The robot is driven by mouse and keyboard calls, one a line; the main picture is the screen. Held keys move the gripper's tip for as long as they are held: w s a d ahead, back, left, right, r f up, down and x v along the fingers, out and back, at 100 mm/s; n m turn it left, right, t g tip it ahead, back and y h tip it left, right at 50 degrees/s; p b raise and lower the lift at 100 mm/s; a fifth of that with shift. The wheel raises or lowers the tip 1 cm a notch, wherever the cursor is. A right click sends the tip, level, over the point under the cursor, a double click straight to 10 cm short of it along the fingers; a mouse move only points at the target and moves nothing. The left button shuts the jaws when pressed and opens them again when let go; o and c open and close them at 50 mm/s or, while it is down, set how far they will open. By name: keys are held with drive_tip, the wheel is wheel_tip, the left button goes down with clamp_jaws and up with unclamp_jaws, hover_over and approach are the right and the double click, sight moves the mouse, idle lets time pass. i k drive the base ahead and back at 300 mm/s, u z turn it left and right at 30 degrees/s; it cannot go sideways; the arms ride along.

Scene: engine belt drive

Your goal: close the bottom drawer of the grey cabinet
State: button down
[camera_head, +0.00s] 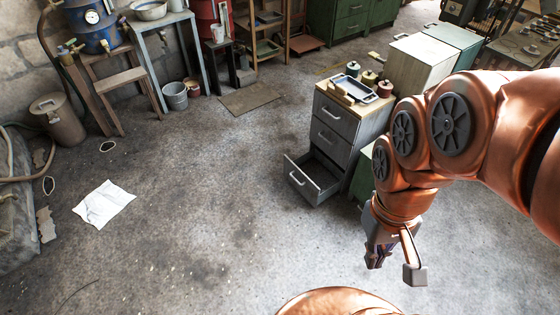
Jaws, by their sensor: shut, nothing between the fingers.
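The grey cabinet (345,107) stands right of centre with a light wooden top. Its two upper drawers are shut. Its bottom drawer (312,179) is pulled out toward the lower left, close to the floor, with a bar handle (296,178) on its front. My gripper (396,268) hangs from the copper arm, in front of and to the right of the open drawer, apart from it. It is shut and holds nothing. The arm covers the area to the right of the cabinet.
A tray (354,88) and several spools sit on the cabinet top. More cabinets (420,62) stand behind it. A white paper (104,204) lies on the floor at left. A bucket (175,96) and a bin (58,118) stand farther back. The floor left of the drawer is clear.

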sight(316, 177)
drive_tip(key=u, duration=0.65)
drive_tip(key=i, duration=1.2)
drive_tip(key=u, duration=0.45)
